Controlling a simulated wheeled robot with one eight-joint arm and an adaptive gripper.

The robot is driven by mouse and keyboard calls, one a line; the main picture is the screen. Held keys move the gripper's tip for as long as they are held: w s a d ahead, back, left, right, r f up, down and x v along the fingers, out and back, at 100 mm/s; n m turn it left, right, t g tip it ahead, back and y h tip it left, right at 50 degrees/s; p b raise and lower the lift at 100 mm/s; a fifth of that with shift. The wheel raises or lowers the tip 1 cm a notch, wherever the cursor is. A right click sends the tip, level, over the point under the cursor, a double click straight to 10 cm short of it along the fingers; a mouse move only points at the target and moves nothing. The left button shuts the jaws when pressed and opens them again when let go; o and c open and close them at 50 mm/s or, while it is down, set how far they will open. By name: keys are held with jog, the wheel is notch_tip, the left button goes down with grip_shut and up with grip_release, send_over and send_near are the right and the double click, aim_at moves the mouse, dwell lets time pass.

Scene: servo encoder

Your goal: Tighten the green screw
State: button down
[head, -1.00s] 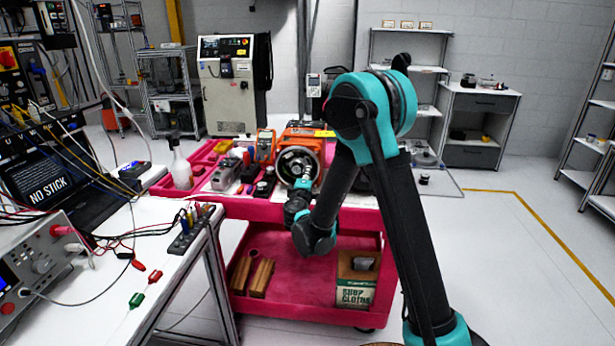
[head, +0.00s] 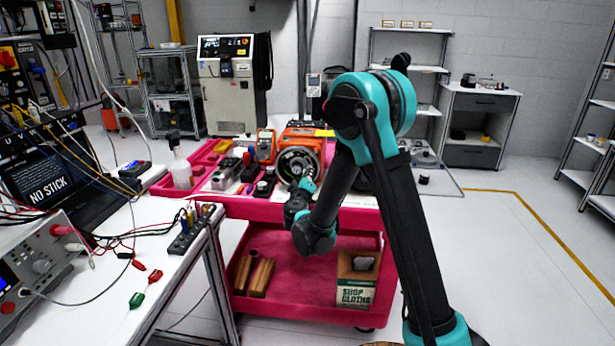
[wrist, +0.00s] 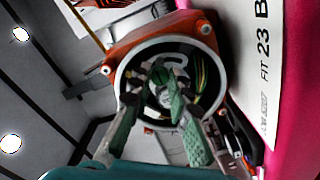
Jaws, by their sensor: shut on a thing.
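The orange servo housing (head: 303,139) lies on the pink cart with its round open end facing me. In the wrist view the housing (wrist: 205,30) surrounds a dark cavity with coloured wires. My gripper (wrist: 163,88) reaches into this opening, with its two fingertips close together. A small green piece, seemingly the green screw (wrist: 167,82), shows between the fingertips. The fingers hide most of it, and I cannot see its seat. In the head view my gripper (head: 304,178) is at the front of the ring, largely hidden by my wrist.
The pink cart (head: 225,204) carries several tools and small parts left of the housing. A white workbench (head: 170,225) with cables is at the left. A printed white sheet (wrist: 258,60) lies beside the housing. The floor at right is clear.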

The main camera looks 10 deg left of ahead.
jog(key=c, duration=1.4)
grip_release()
jog(key=s, duration=1.2)
jog(key=shift+a, duration=0.2)
jog(key=s+d+f+m+g+h, duration=0.1)
jog(key=s+d+f+m+g, duration=0.15)
jog(key=d, duration=0.65)
jog(key=s+d+f+m+g+h, duration=0.1)
jog(key=s+d+m+g+h, duration=0.15)
jog(key=d, duration=0.55)
jog(key=s+d+f+m+g+h, duration=0.1)
jog(key=s+d+f+m+g, duration=0.15)
jog(key=d, duration=0.65)
jog(key=s+d+f+m+g+y, duration=0.1)
jog(key=s+f+g, duration=0.1)
jog(key=s, duration=0.3)
jog(key=s+d+f+m+g+y, duration=0.1)
jog(key=s+f+g+y, duration=0.1)
jog(key=s, duration=0.4)
jog(key=s+d+f+m+g+y, duration=0.1)
jog(key=s+g+y, duration=0.1)
jog(key=s, duration=0.4)
jog(key=shift+s+d+f, duration=0.15)
jog(key=shift+s+f, duration=0.1)
jog(key=shift+f, duration=0.15)
